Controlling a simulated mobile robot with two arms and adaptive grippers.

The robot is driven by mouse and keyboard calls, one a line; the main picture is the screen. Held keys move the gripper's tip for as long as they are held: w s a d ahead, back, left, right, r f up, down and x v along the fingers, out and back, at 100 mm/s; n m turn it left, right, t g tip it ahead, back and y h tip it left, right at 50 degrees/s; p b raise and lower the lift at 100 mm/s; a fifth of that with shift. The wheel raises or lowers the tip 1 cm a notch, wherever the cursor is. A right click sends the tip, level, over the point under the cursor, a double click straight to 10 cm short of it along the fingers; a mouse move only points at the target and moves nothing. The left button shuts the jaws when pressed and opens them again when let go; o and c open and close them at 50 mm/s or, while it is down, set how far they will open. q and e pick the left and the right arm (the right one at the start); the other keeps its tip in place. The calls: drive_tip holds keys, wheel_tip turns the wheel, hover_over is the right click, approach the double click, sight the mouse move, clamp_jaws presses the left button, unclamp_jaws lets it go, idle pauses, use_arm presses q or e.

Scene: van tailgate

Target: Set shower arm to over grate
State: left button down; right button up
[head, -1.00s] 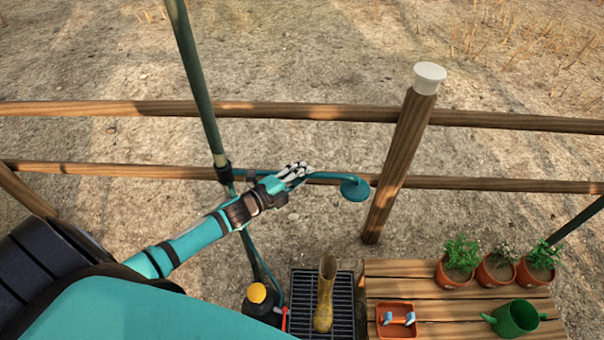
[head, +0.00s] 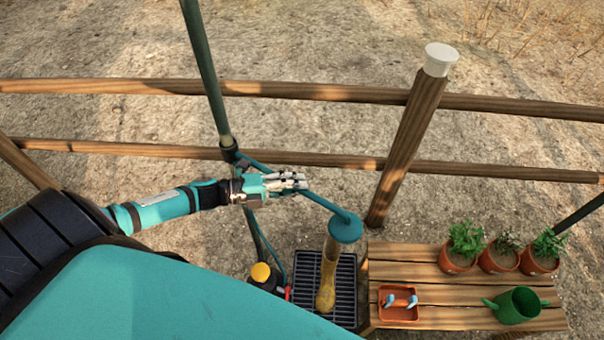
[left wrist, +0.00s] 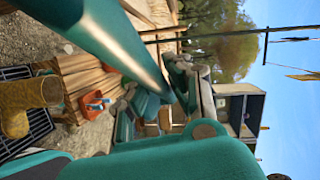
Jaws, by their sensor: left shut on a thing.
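The teal shower arm (head: 318,200) runs from a collar on the dark green pole (head: 207,75) down to the right, ending in a round shower head (head: 346,227). My left gripper (head: 288,182) is shut on the shower arm, between pole and head. In the left wrist view the arm's tube (left wrist: 115,42) crosses close to the camera. The dark grate (head: 312,262) lies on the ground with a yellow boot (head: 329,275) standing on it. In the head view the shower head overlaps the boot's top and the grate's far right corner. My right gripper is not in view.
A wooden bench (head: 440,318) right of the grate holds potted plants, an orange tray (head: 398,303) and a green watering can (head: 516,305). A yellow-capped black container (head: 262,274) stands left of the grate. A wooden fence post (head: 408,150) rises behind.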

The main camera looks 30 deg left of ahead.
use_arm(q)
drive_tip(key=shift+s+a+f+m+g+h, duration=0.1)
drive_tip(key=shift+s+f+m+g+h, duration=0.2)
drive_tip(key=shift+s, duration=0.35)
drive_tip(key=shift+s+a+m+g+h, duration=0.1)
drive_tip(key=shift+s+m+g, duration=0.2)
drive_tip(key=shift+s+g, duration=0.25)
drive_tip(key=c, duration=1.4)
unclamp_jaws()
drive_tip(key=shift+o, duration=0.8)
drive_tip(key=shift+r, duration=0.15)
drive_tip(key=v, duration=1.2)
drive_tip(key=shift+f+t, duration=0.25)
drive_tip(key=shift+f, duration=0.05)
